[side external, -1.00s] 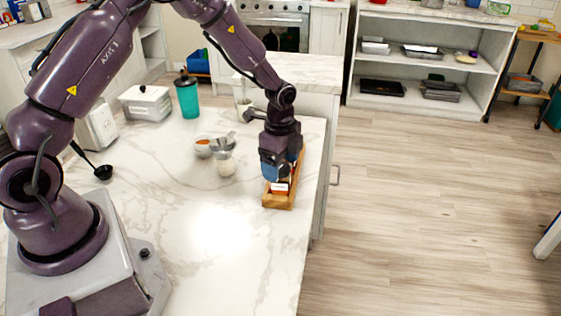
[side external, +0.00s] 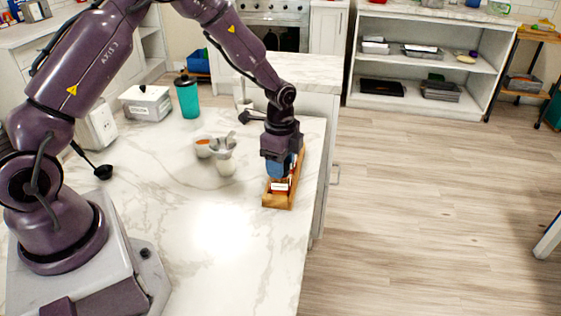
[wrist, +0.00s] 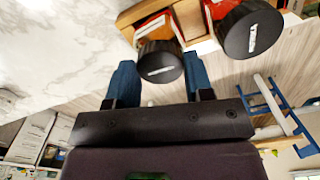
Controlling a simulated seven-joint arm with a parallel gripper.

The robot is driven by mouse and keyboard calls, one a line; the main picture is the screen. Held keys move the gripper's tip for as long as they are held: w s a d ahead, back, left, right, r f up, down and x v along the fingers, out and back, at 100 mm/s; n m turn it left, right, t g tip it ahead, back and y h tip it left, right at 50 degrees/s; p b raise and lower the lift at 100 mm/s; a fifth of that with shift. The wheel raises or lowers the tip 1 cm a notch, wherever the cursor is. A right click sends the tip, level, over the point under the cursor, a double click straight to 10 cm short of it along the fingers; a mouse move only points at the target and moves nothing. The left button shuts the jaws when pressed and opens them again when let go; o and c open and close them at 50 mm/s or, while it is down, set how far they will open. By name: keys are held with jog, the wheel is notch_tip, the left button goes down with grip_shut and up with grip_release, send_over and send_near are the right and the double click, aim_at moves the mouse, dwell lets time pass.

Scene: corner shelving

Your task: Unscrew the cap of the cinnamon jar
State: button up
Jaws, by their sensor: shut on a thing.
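A narrow wooden rack (side external: 277,205) with spice jars stands near the right edge of the marble counter. My gripper (side external: 281,170) points down over the rack. In the wrist view two jars with black caps show in the rack (wrist: 133,14). The nearer black cap (wrist: 160,66) lies between my two blue fingers, which are shut on it. The other cap (wrist: 250,30) is to the right, outside the fingers. The white lid labels are too blurred to read, so I cannot tell which is cinnamon. A white-and-red jar label (side external: 279,186) shows below my gripper.
A white cup (side external: 225,165), a metal-topped one and a small bowl (side external: 204,147) stand left of the rack. A teal tumbler (side external: 187,98) and a white box (side external: 146,103) are farther back. The counter's front middle is clear; its edge lies just right of the rack.

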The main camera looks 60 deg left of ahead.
jog(key=shift+n, duration=0.7)
jog(key=n, duration=0.4)
jog(key=shift+r, duration=0.2)
jog(key=shift+r, duration=1.85)
